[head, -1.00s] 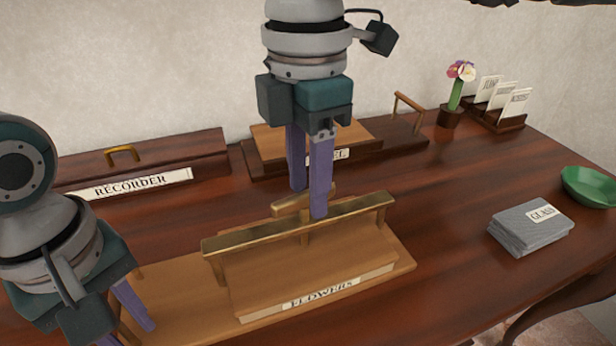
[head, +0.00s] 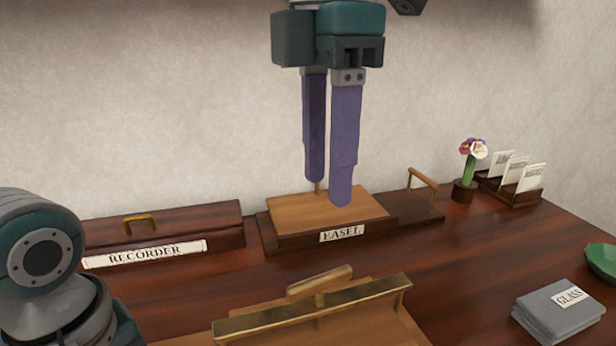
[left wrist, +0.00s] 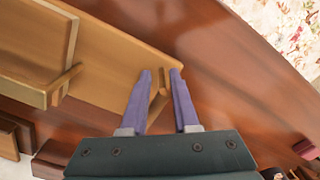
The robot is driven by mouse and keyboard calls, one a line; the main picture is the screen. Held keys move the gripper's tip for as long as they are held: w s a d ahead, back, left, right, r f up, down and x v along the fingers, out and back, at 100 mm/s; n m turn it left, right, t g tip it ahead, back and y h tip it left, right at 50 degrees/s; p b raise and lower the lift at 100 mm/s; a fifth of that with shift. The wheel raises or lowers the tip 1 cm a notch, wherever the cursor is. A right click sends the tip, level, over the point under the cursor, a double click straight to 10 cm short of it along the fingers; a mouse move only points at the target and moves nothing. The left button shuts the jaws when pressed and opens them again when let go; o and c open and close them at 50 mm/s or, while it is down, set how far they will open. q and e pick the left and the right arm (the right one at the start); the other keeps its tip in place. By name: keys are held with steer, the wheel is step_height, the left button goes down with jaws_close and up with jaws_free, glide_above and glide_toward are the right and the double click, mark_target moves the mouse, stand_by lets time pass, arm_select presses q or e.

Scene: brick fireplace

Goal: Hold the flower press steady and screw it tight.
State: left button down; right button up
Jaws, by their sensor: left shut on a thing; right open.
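The flower press (head: 382,328) is at the bottom of the head view, its lower part and label cut off by the frame edge. A brass crossbar (head: 262,319) spans it, with a short brass turning handle (head: 320,282) on top near the middle. My right gripper (head: 328,192) is open and empty, its fingers pointing down, well above the press. In the left wrist view my left gripper (left wrist: 161,82) is shut on a short wooden grip (left wrist: 158,104) at the end of the press's baseboard (left wrist: 112,62). Its fingers are out of the head view.
Behind the press are a recorder case (head: 188,222) and an easel box (head: 285,238). A flower pot (head: 463,192) and a card rack (head: 510,191) stand at the back right. Grey glass sheets (head: 548,322) and a green bowl (head: 606,258) are at the right.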

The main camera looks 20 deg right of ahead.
arm_select(q)
steer(key=c, duration=0.6)
jaws_free()
